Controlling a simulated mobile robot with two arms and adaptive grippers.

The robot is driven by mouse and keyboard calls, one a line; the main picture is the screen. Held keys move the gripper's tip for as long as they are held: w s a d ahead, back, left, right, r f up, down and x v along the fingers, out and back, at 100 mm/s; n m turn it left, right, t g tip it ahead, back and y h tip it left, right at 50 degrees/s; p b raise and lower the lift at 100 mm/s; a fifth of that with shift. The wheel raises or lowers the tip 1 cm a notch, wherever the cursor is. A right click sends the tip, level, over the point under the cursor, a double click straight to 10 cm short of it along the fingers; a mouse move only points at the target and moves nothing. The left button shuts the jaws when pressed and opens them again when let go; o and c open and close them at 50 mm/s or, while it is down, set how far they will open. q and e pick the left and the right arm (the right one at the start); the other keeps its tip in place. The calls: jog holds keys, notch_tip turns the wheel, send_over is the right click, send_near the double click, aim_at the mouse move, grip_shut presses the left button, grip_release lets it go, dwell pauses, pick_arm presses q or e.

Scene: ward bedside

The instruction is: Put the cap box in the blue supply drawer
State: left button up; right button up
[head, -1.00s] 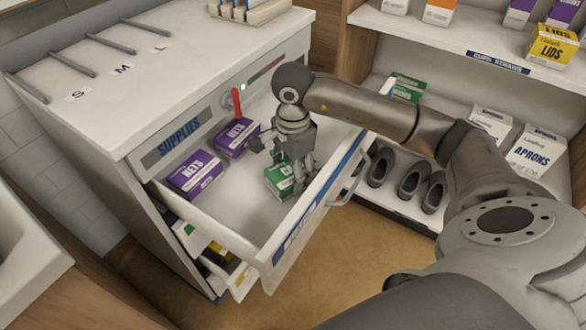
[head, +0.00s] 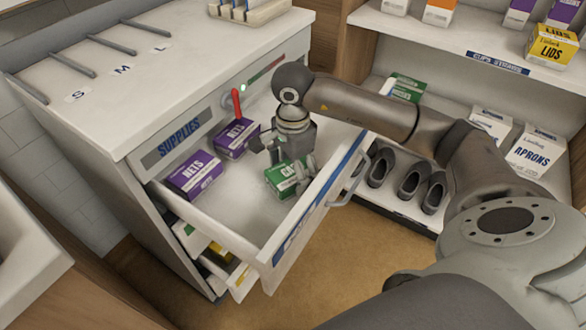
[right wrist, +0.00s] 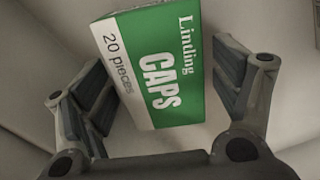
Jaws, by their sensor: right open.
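The box's underside is hidden. My left gripper is not in view.
Two purple NETS boxes (head: 195,176) (head: 236,138) lie in the drawer's left and back part. The cabinet top (head: 120,70) has wire dividers. A shelf unit on the right holds shoes (head: 412,178) and an aprons box (head: 534,152).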

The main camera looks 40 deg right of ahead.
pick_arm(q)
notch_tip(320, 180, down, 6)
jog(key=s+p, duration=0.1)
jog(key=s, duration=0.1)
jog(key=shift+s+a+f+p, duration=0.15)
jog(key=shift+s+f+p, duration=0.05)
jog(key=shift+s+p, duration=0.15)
pick_arm(e)
notch_tip(320, 180, up, 12)
